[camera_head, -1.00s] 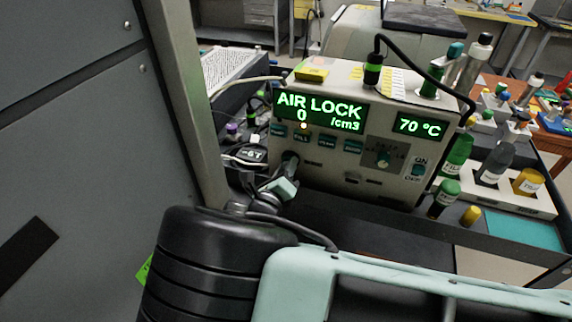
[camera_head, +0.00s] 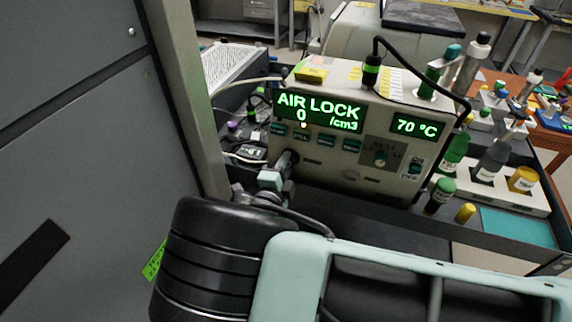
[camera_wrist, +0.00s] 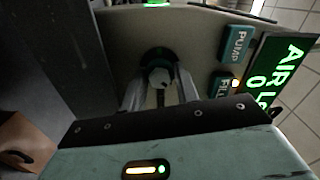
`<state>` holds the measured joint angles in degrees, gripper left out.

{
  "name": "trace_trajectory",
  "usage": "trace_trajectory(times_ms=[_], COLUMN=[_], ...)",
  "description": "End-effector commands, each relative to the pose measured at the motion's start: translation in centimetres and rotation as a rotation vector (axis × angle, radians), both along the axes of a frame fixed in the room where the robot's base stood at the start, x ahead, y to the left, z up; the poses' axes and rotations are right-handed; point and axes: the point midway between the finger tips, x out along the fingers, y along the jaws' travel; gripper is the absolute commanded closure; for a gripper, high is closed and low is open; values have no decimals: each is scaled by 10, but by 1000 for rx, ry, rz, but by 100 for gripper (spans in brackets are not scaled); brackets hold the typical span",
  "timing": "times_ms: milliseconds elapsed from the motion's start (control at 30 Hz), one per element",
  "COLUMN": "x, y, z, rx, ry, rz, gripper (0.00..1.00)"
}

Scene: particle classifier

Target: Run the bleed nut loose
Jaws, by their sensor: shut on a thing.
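The classifier machine (camera_head: 330,165) has a lit green screen (camera_head: 320,112) reading "AIR LOCK 0 /cm3" and a smaller one (camera_head: 417,126) reading "70 °C". In the head view, my gripper (camera_head: 283,166) reaches the lower left of the panel. The nut is hidden there, and its thread cannot be seen.
A grey cabinet wall (camera_head: 75,120) stands close on the left. Cables and small devices (camera_head: 245,150) crowd the gap beside the machine. Bottles (camera_head: 440,195) and a white rack (camera_head: 510,190) stand at the right. PUMP and another button (camera_wrist: 236,45) sit near my gripper.

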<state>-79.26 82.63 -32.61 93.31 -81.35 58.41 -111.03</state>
Motion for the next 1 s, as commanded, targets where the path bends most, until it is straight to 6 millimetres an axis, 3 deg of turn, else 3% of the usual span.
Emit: trace_trajectory(times_ms=[400, 1000], x=[3, 3], y=[-3, -3], z=[3, 3], rx=[-263, -342], ry=[91, 118], rz=[-6, -7], gripper=[92, 92])
